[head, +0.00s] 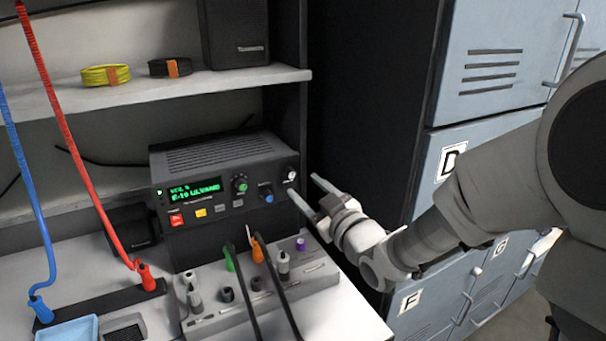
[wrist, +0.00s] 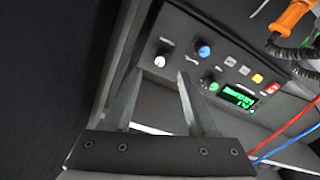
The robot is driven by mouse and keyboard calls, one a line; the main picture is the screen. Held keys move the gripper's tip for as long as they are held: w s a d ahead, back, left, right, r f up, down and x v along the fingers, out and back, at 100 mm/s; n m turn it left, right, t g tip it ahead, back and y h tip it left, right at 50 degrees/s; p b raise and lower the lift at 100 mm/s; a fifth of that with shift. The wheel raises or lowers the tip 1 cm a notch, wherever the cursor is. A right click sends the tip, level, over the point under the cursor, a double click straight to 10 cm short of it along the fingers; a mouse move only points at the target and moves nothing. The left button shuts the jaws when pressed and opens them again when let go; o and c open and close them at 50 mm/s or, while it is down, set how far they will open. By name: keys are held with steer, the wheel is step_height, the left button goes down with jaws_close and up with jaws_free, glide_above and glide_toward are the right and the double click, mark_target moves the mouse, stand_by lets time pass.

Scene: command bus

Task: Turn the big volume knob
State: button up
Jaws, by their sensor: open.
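A dark radio unit (head: 225,165) with a green-lit display stands under the shelf. Its front has a green knob (head: 240,184), a blue knob (head: 266,194) and a white-capped knob (head: 290,174) at the right end. No readable label shows which one is the volume knob. My gripper (head: 308,190) is open and empty, just right of and in front of the radio. In the wrist view, the white-capped knob (wrist: 160,61) appears between and just beyond my fingertips (wrist: 161,75). The blue knob (wrist: 203,51) and green knob (wrist: 211,84) lie to the right.
A grey rack (head: 265,295) with several plugs and microphone-like pieces stands below the radio, with black cables rising there. Red (head: 70,130) and blue (head: 20,160) cords hang at left. A dark cabinet side (head: 360,90) and blue-grey lockers (head: 490,110) flank the right.

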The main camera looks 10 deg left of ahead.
mark_target(292, 175)
steer(key=shift+x, duration=2.75)
jaws_close()
